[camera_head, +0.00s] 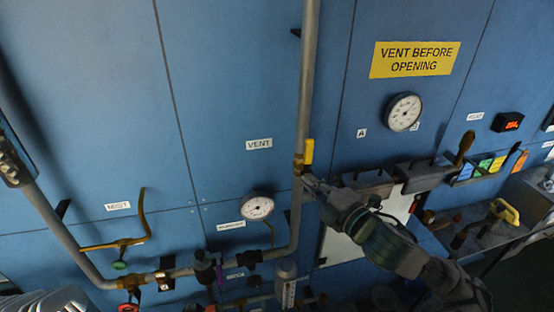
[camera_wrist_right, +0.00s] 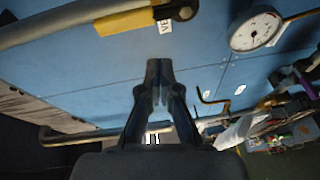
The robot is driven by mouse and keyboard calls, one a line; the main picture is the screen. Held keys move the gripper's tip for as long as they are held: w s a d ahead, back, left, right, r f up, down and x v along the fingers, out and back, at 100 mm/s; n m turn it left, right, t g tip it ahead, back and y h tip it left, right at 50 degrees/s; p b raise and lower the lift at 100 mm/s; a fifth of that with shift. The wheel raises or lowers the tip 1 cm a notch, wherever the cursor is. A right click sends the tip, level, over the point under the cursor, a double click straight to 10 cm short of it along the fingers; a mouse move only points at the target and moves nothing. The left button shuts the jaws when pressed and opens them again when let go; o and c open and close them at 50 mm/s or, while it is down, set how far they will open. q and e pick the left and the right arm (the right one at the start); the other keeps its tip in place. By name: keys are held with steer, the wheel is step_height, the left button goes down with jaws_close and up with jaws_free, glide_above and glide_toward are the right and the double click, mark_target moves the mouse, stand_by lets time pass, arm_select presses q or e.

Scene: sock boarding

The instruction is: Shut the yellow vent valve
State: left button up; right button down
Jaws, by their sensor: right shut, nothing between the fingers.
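The yellow vent valve handle (camera_head: 309,151) stands along the vertical grey pipe, just right of it and roughly parallel to it. Its brass body (camera_head: 298,165) is on the pipe, right of the "VENT" label (camera_head: 259,144). My right gripper (camera_head: 309,182) is just below the valve, beside the pipe. In the right wrist view the yellow handle (camera_wrist_right: 125,20) is at the top, ahead of the fingertips (camera_wrist_right: 159,64). The fingers are shut and empty, with a visible gap to the handle. My left gripper is not in view.
A pressure gauge (camera_head: 257,206) is left of the pipe, another gauge (camera_head: 404,111) at upper right. A yellow "VENT BEFORE OPENING" sign (camera_head: 415,59) is above it. A grey bracket with a wooden-knobbed lever (camera_head: 464,147) is right of my gripper. The blue panel above the valve is clear.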

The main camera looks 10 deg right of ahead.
mark_target(308, 159)
steer(key=s+d+r+n, duration=0.1)
steer(key=s+r+n, duration=0.1)
steer(key=s+r, duration=0.15)
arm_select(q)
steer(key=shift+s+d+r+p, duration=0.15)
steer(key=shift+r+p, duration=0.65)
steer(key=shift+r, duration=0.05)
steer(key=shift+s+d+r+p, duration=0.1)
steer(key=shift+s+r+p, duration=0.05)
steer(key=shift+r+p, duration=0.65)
arm_select(e)
steer(key=d+x, duration=0.1)
steer(key=x, duration=0.8)
steer(key=shift+w+d+r+y, duration=0.15)
steer(key=shift+w+d+y, duration=0.15)
steer(key=shift+w, duration=0.2)
